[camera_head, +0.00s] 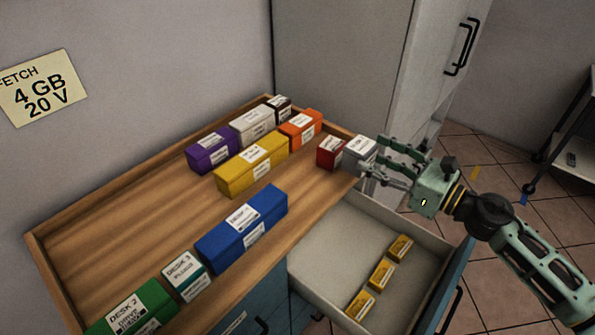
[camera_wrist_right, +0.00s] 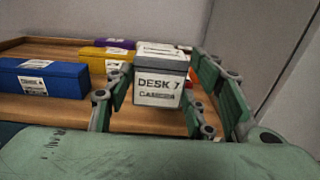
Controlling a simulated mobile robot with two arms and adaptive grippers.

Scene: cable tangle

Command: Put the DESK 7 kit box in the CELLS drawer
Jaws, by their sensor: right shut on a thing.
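The DESK 7 kit box is a small grey box with a white label; it shows in the head view (camera_head: 359,150) and the right wrist view (camera_wrist_right: 161,85). My right gripper (camera_head: 369,160) is shut on it, with its fingers on either side in the right wrist view (camera_wrist_right: 160,98). The box is at the right end of the wooden tabletop; I cannot tell whether it touches the wood. An open drawer (camera_head: 340,222) with several small yellow boxes (camera_head: 381,273) is below and in front of the gripper. Its name does not show. My left gripper is not in view.
On the wooden tabletop (camera_head: 150,235) stand blue (camera_head: 243,226), yellow (camera_head: 252,163), purple (camera_head: 212,151), orange (camera_head: 300,127), red (camera_head: 330,152) and green (camera_head: 130,310) boxes, among others. The red box is close beside the grey one. A tall cabinet (camera_head: 340,70) stands behind. The drawer's left part is clear.

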